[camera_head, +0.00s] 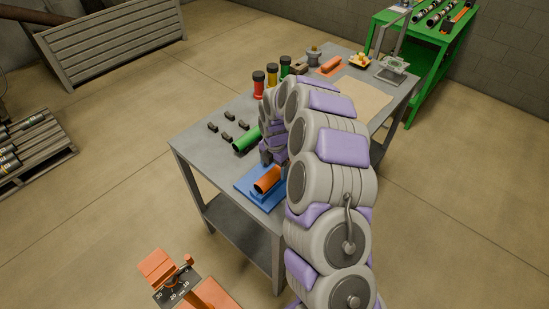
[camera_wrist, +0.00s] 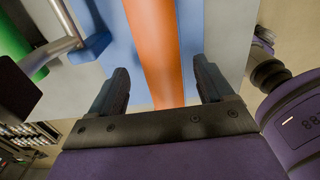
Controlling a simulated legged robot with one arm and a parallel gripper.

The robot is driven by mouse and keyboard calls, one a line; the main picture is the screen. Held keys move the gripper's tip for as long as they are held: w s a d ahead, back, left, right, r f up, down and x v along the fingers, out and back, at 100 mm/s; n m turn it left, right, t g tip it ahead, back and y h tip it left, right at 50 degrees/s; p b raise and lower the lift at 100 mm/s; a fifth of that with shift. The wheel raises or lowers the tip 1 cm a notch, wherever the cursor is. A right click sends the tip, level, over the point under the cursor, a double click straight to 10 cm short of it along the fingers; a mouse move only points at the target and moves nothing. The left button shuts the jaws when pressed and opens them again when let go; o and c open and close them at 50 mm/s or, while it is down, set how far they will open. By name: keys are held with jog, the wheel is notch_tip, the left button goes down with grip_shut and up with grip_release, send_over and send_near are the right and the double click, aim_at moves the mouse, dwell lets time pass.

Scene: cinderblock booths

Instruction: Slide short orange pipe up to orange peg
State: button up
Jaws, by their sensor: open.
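The short orange pipe (camera_head: 267,180) lies on a blue base (camera_head: 246,187) at the near end of the grey table. In the wrist view the orange pipe (camera_wrist: 153,45) runs lengthwise between the fingers of my gripper (camera_wrist: 160,88). The fingers are apart, one on each side of the pipe, and I see gaps on both sides. In the head view my gripper (camera_head: 266,157) is just beyond the pipe, partly hidden by my arm. I cannot make out an orange peg for certain.
A green pipe (camera_head: 246,139) and several small dark blocks (camera_head: 228,137) lie left of my arm. Red, yellow and green cylinders stand behind. Another orange piece (camera_head: 331,65) lies at the far end. An orange stand (camera_head: 173,281) is on the floor in front.

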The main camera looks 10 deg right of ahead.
jog(key=shift+f, duration=1.15)
jog(key=shift+c, duration=0.2)
jog(key=c, duration=1.4)
jog(key=shift+w+d, duration=0.1)
jog(key=shift+d, duration=0.1)
jog(key=o, duration=1.5)
jog(key=shift+w+d, duration=0.1)
jog(key=shift+d, duration=0.1)
jog(key=shift+c, duration=0.2)
jog(key=shift+a+r, duration=0.1)
jog(key=shift+r, duration=0.05)
